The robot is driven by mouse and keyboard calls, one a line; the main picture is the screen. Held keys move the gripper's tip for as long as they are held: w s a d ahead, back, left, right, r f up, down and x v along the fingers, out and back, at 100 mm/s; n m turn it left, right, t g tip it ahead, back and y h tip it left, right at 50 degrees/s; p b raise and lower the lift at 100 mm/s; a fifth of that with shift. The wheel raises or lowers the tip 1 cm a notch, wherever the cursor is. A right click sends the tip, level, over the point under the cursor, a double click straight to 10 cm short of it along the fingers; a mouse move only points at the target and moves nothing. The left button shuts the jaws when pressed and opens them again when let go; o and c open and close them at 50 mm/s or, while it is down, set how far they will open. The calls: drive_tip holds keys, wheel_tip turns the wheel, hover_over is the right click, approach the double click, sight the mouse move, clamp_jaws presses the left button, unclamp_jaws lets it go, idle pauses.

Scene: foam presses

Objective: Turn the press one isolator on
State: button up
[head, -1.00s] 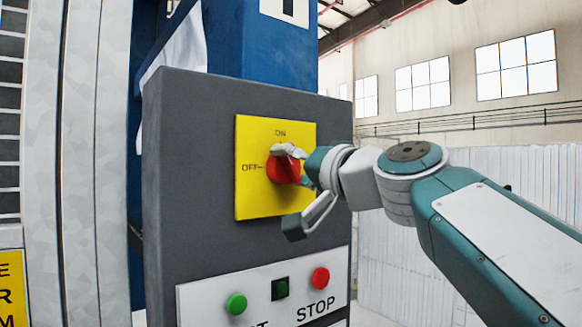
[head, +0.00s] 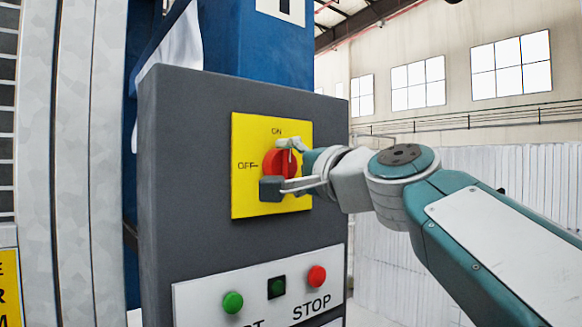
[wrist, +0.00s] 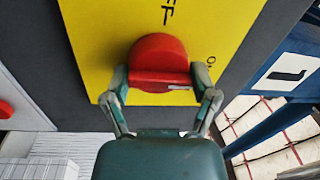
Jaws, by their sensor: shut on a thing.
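The press one isolator is a red rotary knob (head: 277,163) on a yellow plate (head: 246,196), marked ON at the top and OFF at the left. My gripper (head: 281,168) is shut on the knob, one finger above it and one below, partly hiding it. In the wrist view the gripper (wrist: 160,90) has a finger at each end of the raised bar of the red knob (wrist: 158,55). A pale mark shows on the bar's right end, the side where the partly visible ON label lies. The OFF label is at the top there.
The dark grey control box (head: 186,180) carries the plate. Below is a white panel (head: 200,290) with a green button (head: 232,302), a dark green square (head: 277,287) and a red STOP button (head: 317,276). A blue press column (head: 268,50) stands behind.

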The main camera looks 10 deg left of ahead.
drive_tip(key=shift+w+f, duration=0.2)
drive_tip(key=shift+f, duration=0.15)
drive_tip(key=o, duration=1)
drive_tip(key=shift+r, duration=0.1)
drive_tip(key=shift+s+d+r, duration=0.1)
drive_tip(key=shift+s+d, duration=0.05)
drive_tip(key=shift+d, duration=0.1)
drive_tip(key=v, duration=1.1)
drive_tip(key=shift+s+d, duration=0.2)
drive_tip(key=shift+d, duration=0.1)
drive_tip(key=shift+f, duration=0.25)
